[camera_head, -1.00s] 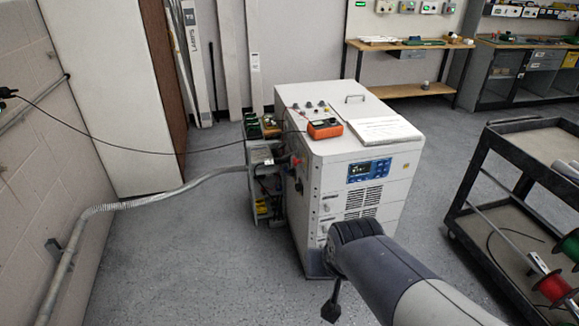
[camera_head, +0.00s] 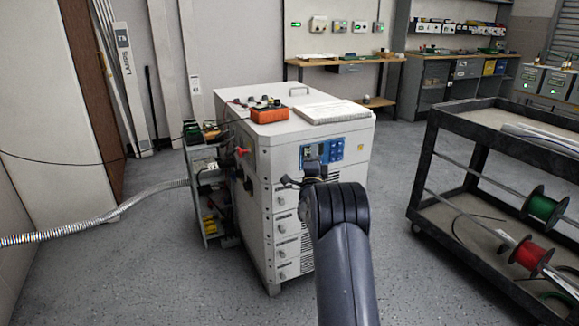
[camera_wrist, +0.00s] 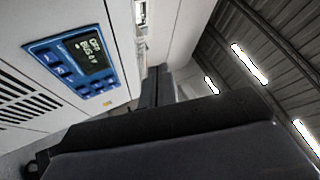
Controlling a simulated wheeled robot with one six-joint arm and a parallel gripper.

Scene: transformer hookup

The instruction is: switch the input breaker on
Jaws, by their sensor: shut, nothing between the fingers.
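The white power cabinet (camera_head: 288,140) stands left of centre in the head view. A blue control panel (camera_head: 322,151) with a small display is on its front face, and it shows large in the wrist view (camera_wrist: 80,62). A red handle (camera_head: 242,152) sits on the cabinet's left side. I cannot tell which part is the input breaker or what position it is in. My gripper (camera_head: 290,182) is small and dark, just below and left of the blue panel in the head view. It is shut and empty. I cannot tell whether it touches the cabinet.
An open side unit (camera_head: 205,185) with wiring is at the cabinet's left, and a grey flexible conduit (camera_head: 120,208) runs to it. A black cart (camera_head: 432,160) with cable spools stands right. Floor is clear between.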

